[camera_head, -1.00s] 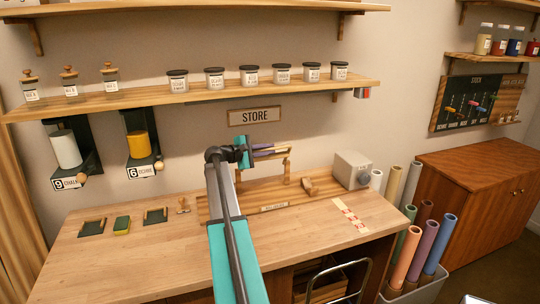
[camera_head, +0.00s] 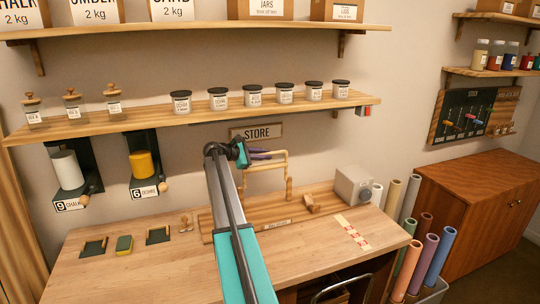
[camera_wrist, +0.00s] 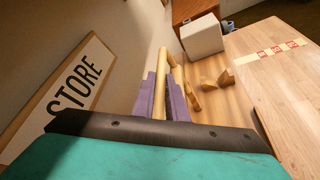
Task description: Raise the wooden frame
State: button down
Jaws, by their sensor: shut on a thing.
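The wooden frame (camera_head: 288,172) is a pale bar frame over the wooden base board (camera_head: 234,228) at the back of the table. Its top bar stands below the STORE sign, and its right post reaches down towards the board. My gripper (camera_head: 261,154) is at the frame's upper left part, its purple fingers shut on it. In the wrist view, the fingers (camera_wrist: 162,98) lie on either side of a pale bar of the frame (camera_wrist: 162,66). My arm hides the left part of the frame and board in the head view.
A grey box (camera_head: 353,184) and a small wooden block (camera_head: 312,203) stand right of the frame. The STORE sign (camera_head: 256,132) and the jar shelf (camera_head: 200,114) are above.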

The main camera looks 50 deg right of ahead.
jog(key=shift+d+r, duration=0.15)
dwell(0.3)
jog(key=c, duration=1.8)
grip_release()
jog(key=shift+w, duration=0.15)
jog(key=shift+o, duration=0.2)
jog(key=shift+a, duration=0.4)
jog(key=b+v, duration=0.5)
jog(key=v, duration=0.8)
jog(key=shift+w, duration=0.15)
